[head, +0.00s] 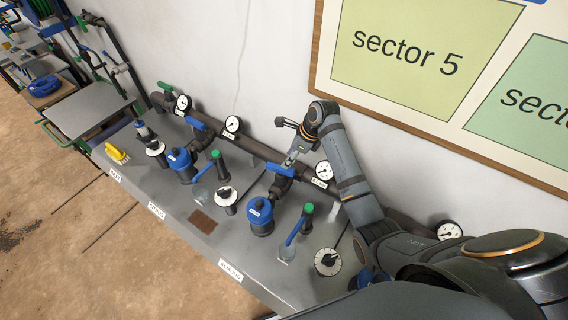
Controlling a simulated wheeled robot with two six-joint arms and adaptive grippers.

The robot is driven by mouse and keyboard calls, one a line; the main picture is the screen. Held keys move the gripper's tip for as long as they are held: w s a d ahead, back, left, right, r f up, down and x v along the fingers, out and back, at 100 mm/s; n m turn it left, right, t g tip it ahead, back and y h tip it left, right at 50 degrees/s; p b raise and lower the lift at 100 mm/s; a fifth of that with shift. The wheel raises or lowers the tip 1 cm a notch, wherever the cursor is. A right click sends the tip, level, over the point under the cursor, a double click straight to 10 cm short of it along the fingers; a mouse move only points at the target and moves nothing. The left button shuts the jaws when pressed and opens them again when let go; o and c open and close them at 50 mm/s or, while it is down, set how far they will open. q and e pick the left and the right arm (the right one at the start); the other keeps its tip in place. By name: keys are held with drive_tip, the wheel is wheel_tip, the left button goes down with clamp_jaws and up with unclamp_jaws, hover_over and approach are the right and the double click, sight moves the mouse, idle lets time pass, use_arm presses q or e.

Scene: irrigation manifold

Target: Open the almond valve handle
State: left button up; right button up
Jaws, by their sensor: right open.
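The almond valve handle (281,169) is a blue lever on the dark branch pipe above the bench part labelled ALMOND (231,270). It appears to lie crosswise to that branch. My right gripper (291,158) reaches down from the wall side, with its fingertips at or just above the blue lever. The gripper is open; whether a finger touches the lever I cannot tell. My left gripper is not in view.
A blue-topped filter (261,215) stands below the valve, with a green-capped upright (300,224) and a white dial (327,262) to its right. A similar blue handle (195,123) is farther left. A gauge (323,171) sits close on the right.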

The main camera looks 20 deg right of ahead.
sight(280, 167)
drive_tip(key=p+x, duration=0.1)
drive_tip(key=x, duration=0.5)
drive_tip(key=shift+w+a+f, duration=0.15)
drive_tip(key=shift+w+f, duration=0.15)
drive_tip(key=shift+a+f, duration=0.1)
drive_tip(key=shift+f, duration=0.35)
drive_tip(key=shift+c, duration=0.5)
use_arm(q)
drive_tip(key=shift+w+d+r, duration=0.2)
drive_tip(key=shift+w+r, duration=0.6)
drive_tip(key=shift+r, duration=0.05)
use_arm(e)
clamp_jaws()
